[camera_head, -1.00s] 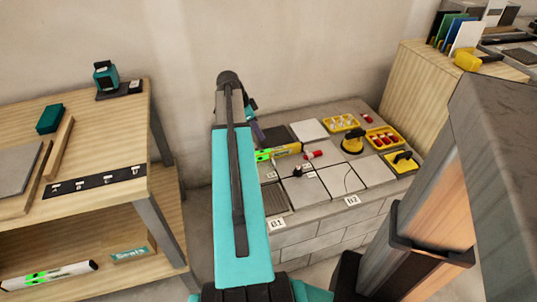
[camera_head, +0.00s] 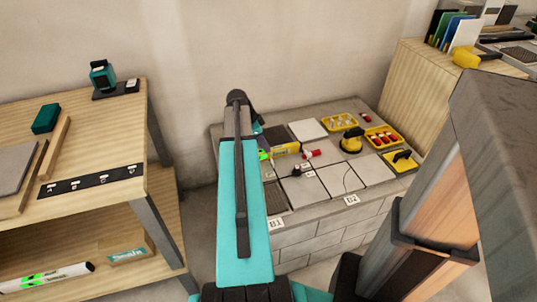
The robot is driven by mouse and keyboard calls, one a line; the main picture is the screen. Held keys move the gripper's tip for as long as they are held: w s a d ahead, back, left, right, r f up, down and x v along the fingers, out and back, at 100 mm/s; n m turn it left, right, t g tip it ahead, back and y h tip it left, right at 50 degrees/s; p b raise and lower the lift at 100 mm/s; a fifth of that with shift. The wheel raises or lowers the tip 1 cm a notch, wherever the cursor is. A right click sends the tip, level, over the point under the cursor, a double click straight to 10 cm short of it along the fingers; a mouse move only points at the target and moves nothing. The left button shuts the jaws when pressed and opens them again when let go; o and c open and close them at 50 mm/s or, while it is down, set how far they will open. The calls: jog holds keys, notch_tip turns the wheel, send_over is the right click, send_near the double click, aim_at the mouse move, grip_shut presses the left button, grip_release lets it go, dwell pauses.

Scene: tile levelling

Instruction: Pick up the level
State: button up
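A yellow level (camera_head: 286,149) with a bright green patch near its left end lies on the tiled bench, just right of my arm. Its left end is close to my arm in the picture. A white and dark bar with green patches (camera_head: 45,277), also like a level, lies on the lower shelf at the left. My gripper (camera_head: 258,126) is mostly hidden behind my teal arm, above the back left of the bench. Its fingers cannot be made out, nor can I tell whether it touches the yellow level.
The bench (camera_head: 312,207) bears pale tiles, a red-tipped piece (camera_head: 311,154), yellow trays (camera_head: 383,138) and a black-and-yellow suction tool (camera_head: 352,141). A wooden shelf unit (camera_head: 100,140) stands left. A grey-and-wood post (camera_head: 430,200) blocks the right foreground.

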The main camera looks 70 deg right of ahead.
aim_at(269, 154)
jog(key=shift+b+x, duration=0.6)
jog(key=shift+x, duration=2)
jog(key=shift+d+r, duration=0.1)
jog(key=shift+d, duration=0.05)
jog(key=shift+c, duration=0.4)
grip_shut()
